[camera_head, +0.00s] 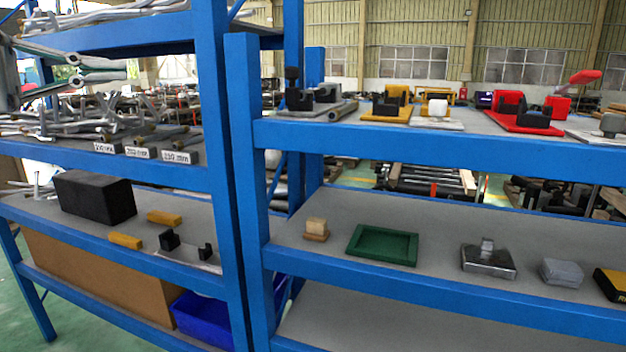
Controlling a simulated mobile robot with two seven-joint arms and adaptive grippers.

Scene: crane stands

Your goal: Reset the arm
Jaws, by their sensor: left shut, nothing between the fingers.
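My left gripper (112,70) is at the far upper left, with its grey arm coming in from the left edge. Its fingers are shut and empty, pointing right. In the picture it is in front of the left rack (217,180), over the metal rods and tools (70,118) on the middle shelf. My right gripper is not in view.
Blue shelf posts stand near the centre. A black box (95,197) and yellow blocks (125,241) lie on the lower left shelf. The right rack holds a green tray (382,245), a metal block (488,262) and red fixtures (524,118).

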